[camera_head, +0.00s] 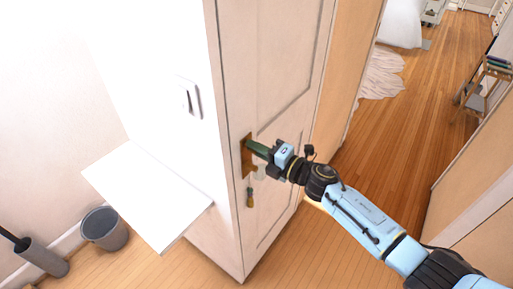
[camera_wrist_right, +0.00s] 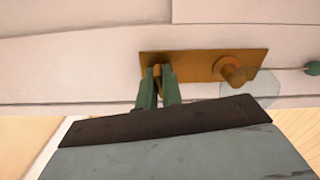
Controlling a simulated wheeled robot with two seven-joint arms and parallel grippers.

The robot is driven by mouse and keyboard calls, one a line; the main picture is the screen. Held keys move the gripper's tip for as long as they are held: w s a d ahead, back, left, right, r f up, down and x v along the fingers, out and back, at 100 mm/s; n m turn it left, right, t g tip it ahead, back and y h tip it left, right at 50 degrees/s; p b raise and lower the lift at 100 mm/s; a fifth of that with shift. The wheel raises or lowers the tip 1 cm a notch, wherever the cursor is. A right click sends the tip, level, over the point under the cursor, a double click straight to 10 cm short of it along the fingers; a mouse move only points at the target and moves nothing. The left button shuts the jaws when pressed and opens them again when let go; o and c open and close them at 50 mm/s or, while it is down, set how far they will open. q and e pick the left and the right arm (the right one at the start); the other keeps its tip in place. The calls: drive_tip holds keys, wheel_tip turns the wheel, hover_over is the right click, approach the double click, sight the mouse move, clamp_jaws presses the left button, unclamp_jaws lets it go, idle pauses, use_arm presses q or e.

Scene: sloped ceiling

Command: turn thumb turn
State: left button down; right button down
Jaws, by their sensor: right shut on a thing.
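The brass lock plate (camera_head: 246,163) is on the edge side of a white door (camera_head: 275,60). It also shows in the right wrist view (camera_wrist_right: 198,63). The thumb turn (camera_wrist_right: 158,80) is a small brass tab near the left end of the plate in that view. My right gripper (camera_wrist_right: 159,82) has its green fingers on both sides of the tab and is shut on it. In the head view the right gripper (camera_head: 252,146) reaches the upper part of the plate from the right, and its fingers hide the thumb turn. My left gripper is not in view.
A brass knob (camera_wrist_right: 234,71) sits beside the thumb turn on the plate. A green and yellow item (camera_head: 250,196) hangs below the plate. A white shelf (camera_head: 145,195) and a grey bin (camera_head: 104,228) are at left. Wooden floor (camera_head: 400,120) lies open at right.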

drive_tip(key=c, duration=1.6)
unclamp_jaws()
drive_tip(key=shift+o, duration=0.2)
drive_tip(key=v, duration=1.3)
drive_tip(key=shift+s, duration=0.2)
drive_tip(key=shift+d, duration=0.15)
drive_tip(key=d+f+m+t+h+b, duration=0.1)
drive_tip(key=d+f+m+h, duration=0.3)
drive_tip(key=f, duration=0.5)
drive_tip(key=d+f+m+t+h+b, duration=0.1)
drive_tip(key=d+f+m+h, duration=0.2)
drive_tip(key=f+m, duration=0.45)
drive_tip(key=s+d+f+m+g+h+b, duration=0.1)
drive_tip(key=s+d+f+m+h, duration=0.2)
drive_tip(key=f, duration=0.6)
drive_tip(key=s+d+f+m+g+h+b, duration=0.1)
drive_tip(key=s+d+f+m, duration=0.3)
drive_tip(key=f, duration=0.4)
drive_tip(key=s+d+f+m+g+h, duration=0.25)
drive_tip(key=s+f+m+g, duration=0.2)
drive_tip(key=s+f, duration=0.95)
drive_tip(key=s+a+f+m+g+b, duration=0.1)
drive_tip(key=s+f+m+g, duration=0.1)
drive_tip(key=s, duration=1)
drive_tip(key=s+f+m+g+h+b, duration=0.1)
drive_tip(key=s+f+m+g, duration=0.2)
drive_tip(key=s, duration=0.9)
drive_tip(key=shift+a+f+m, duration=0.3)
drive_tip(key=shift+a+f, duration=0.1)
drive_tip(key=shift+f, duration=0.25)
